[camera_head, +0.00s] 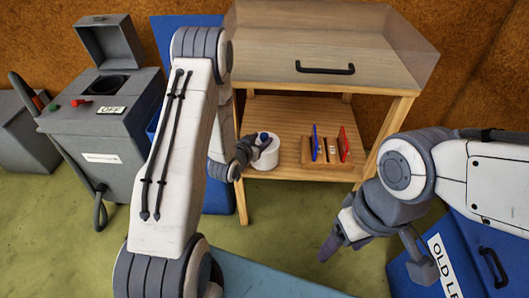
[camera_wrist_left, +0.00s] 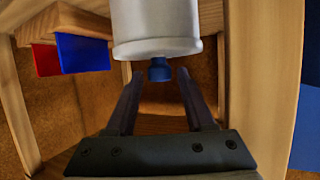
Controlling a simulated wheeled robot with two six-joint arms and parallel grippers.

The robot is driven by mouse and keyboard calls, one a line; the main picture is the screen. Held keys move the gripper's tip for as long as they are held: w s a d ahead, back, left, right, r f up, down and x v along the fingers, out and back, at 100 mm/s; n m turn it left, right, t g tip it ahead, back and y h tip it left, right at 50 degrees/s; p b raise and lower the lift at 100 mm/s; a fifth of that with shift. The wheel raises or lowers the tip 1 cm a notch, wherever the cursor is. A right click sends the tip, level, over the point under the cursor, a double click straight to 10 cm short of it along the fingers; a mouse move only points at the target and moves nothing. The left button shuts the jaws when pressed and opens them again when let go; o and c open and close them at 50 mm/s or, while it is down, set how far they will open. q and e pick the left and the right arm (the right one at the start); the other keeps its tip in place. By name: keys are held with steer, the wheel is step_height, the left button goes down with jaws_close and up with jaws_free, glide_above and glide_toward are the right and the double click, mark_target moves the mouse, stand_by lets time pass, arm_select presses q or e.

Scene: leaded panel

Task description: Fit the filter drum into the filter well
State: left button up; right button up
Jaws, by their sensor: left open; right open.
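The filter drum (camera_head: 266,157) is a white cylinder with a blue knob (camera_head: 263,137) on top. It stands on the lower shelf of the wooden unit, at its left side. My left gripper (camera_head: 247,150) is open beside it, partly covering it. In the left wrist view, the drum (camera_wrist_left: 165,30) appears inverted, and its blue knob (camera_wrist_left: 159,70) lies at the open fingertips (camera_wrist_left: 160,76); I cannot tell whether they touch. My right gripper (camera_head: 328,246) is open and empty at lower right.
The wooden unit (camera_head: 322,112) has a drawer above the shelf. A wooden rack with blue (camera_head: 315,142) and red (camera_head: 344,144) panels stands right of the drum. The grey machine (camera_head: 105,150) bears an OFF label. A blue bin (camera_head: 468,250) is at lower right.

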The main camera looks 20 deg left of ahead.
arm_select(q)
steer(key=shift+x, duration=1.45)
jaws_close()
steer(key=shift+r, duration=0.1)
